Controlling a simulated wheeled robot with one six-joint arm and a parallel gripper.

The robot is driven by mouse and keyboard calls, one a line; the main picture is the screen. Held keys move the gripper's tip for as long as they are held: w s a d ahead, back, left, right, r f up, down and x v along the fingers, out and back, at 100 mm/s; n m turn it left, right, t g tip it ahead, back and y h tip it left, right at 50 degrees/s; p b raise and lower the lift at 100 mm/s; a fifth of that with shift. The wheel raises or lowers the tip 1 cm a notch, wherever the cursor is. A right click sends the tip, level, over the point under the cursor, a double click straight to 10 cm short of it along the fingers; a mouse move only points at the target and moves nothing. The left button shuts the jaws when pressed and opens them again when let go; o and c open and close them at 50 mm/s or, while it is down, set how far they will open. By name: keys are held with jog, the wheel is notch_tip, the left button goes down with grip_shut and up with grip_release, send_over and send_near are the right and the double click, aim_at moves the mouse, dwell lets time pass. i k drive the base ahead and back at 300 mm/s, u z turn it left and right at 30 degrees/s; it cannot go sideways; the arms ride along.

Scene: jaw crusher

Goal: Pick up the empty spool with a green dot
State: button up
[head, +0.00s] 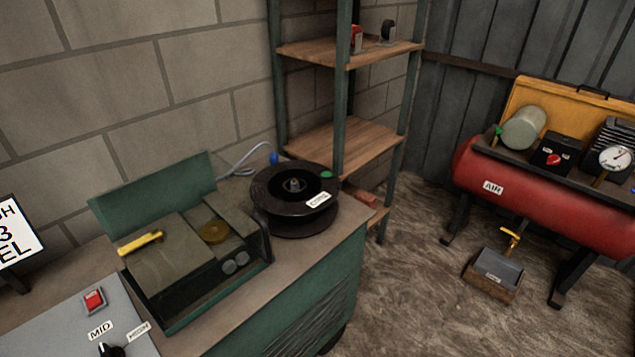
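A black spool (280,182) lies flat on the right end of the green cabinet's top (345,222). A green dot (327,174) shows on the right of its upper flange, and a white label sits on the front edge, too small to read. No filament or wire shows between its flanges on the side I see. A small post stands up in its centre hole. My gripper is not in this view.
A green metal box (190,262) with a raised lid stands close left of the spool. A blue-tipped cable (245,158) lies behind. A shelf rack (345,145) stands behind right. A red air tank (535,195) and a small box (493,274) are across the open floor.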

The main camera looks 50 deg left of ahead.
aim_at(306, 212)
jog(key=u, duration=0.45)
jog(key=i, duration=1)
jog(key=u, duration=1.3)
jog(key=i, duration=0.5)
jog(key=u, duration=0.35)
